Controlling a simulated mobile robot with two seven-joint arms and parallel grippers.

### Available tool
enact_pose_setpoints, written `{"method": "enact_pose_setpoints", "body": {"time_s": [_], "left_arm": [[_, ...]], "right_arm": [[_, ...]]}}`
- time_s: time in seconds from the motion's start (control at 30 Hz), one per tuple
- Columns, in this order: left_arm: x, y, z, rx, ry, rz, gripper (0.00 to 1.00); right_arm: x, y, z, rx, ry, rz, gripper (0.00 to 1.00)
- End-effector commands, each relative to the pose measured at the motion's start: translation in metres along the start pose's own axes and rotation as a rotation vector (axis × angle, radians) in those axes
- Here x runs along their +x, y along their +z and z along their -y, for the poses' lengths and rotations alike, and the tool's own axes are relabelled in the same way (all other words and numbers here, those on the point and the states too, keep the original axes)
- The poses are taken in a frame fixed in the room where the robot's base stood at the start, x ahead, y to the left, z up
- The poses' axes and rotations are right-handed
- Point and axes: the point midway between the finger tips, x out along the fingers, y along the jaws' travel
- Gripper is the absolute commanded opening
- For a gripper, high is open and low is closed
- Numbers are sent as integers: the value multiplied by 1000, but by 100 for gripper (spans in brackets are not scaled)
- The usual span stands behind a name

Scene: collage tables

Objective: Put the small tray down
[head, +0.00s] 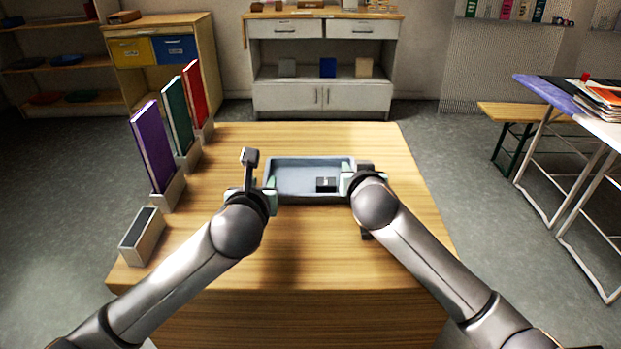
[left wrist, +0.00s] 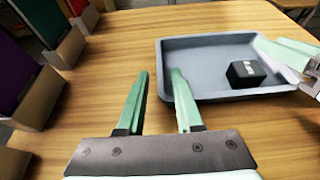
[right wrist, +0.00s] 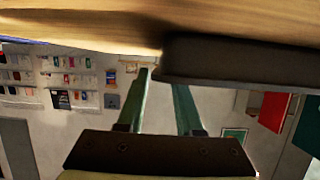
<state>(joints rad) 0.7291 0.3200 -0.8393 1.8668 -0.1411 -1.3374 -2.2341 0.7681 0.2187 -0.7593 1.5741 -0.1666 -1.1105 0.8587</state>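The small blue-grey tray (head: 300,162) appears to lie flat on the wooden table, in the middle of the head view. A small black block (head: 326,184) sits in its right part, and shows in the left wrist view (left wrist: 245,73). My left gripper (left wrist: 158,75) is open at the tray's left side. Its right finger overlaps the left rim, and bare table shows between the fingers. My right gripper (right wrist: 162,75) is at the tray's right side with its fingers apart. The tray's dark side (right wrist: 240,62) is just beyond them. Contact with the tray is unclear.
On the table's left edge stand purple (head: 152,147), green (head: 177,115) and red (head: 195,95) books in holders, and an empty-looking holder (head: 143,235). The wooden table (head: 385,145) is clear behind the tray and in front. A cabinet (head: 322,98) stands behind.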

Motion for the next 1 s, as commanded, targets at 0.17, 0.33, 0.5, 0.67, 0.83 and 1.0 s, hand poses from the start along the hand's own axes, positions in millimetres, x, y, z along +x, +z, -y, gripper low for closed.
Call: {"method": "enact_pose_setpoints", "body": {"time_s": [0.17,0.33,0.5,0.67,0.83,1.0], "left_arm": [[-14,-2,0,-1,0,0,35],[-18,-2,0,-1,0,0,35],[-18,-2,0,-1,0,0,35],[-18,-2,0,-1,0,0,35],[-18,-1,0,-1,0,1,35],[-18,0,0,-1,0,1,35]], "right_arm": [[6,29,-1,-15,8,48,35],[2,28,0,-14,7,47,35],[-13,26,0,-14,6,43,35],[-36,19,1,-11,2,31,35],[-60,10,1,-6,-1,15,35],[-77,2,1,-2,0,2,35]]}}
